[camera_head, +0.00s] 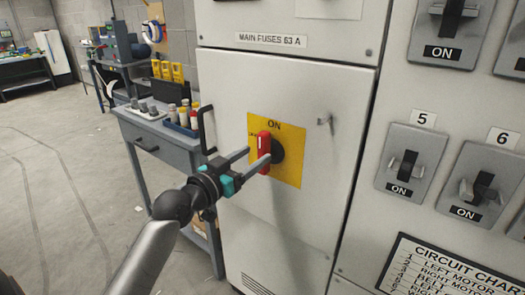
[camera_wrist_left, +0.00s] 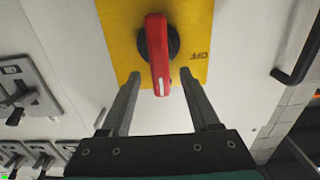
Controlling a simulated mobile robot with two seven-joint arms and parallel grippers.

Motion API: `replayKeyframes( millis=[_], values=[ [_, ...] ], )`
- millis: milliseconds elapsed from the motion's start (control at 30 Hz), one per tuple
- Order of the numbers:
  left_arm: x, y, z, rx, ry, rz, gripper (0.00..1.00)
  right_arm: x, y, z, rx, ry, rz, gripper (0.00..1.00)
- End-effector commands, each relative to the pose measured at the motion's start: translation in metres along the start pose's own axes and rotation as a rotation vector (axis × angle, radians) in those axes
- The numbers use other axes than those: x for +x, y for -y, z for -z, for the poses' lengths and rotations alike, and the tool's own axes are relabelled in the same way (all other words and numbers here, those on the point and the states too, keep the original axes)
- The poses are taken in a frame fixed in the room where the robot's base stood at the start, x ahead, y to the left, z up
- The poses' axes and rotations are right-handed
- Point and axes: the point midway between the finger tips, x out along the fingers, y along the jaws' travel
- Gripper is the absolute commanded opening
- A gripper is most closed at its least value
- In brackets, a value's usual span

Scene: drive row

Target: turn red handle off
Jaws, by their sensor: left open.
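The red handle (camera_head: 263,150) sits on a black round base on a yellow plate (camera_head: 291,163) fixed to a light grey cabinet door. The handle stands upright, in line with the word ON at the plate's top. My left gripper (camera_head: 257,160) is open in front of the plate, one finger close to the handle on either side in the head view. In the left wrist view, the red handle (camera_wrist_left: 157,55) lies between and beyond the two open fingertips (camera_wrist_left: 160,74), with no clear contact. The word OFF shows on the yellow plate there. My right gripper is not in view.
A black door handle (camera_head: 207,130) stands out left of the plate. A small latch (camera_head: 324,121) is to its right. Several grey breaker switches (camera_head: 410,163) marked ON line the right panel. A grey workbench (camera_head: 165,140) with bottles stands left.

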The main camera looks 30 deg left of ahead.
Motion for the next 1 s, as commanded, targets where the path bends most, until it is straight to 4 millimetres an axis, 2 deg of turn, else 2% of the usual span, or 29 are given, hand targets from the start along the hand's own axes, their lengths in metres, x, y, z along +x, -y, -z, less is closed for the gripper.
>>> replayKeyframes(
  millis=[100, 333, 767, 1000],
  values=[
    [0.016, 0.0, 0.0, -0.002, -0.001, 0.0, 0.62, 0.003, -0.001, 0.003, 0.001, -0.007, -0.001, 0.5],
    [0.036, 0.0, -0.001, -0.001, 0.0, 0.001, 0.62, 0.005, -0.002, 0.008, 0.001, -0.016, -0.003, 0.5],
    [0.043, 0.0, 0.0, 0.0, 0.002, -0.001, 0.62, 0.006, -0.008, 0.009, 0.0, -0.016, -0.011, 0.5],
    [0.043, 0.0, 0.0, 0.0, 0.001, 0.0, 0.38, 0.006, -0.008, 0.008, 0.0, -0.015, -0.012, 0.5]
  ],
)
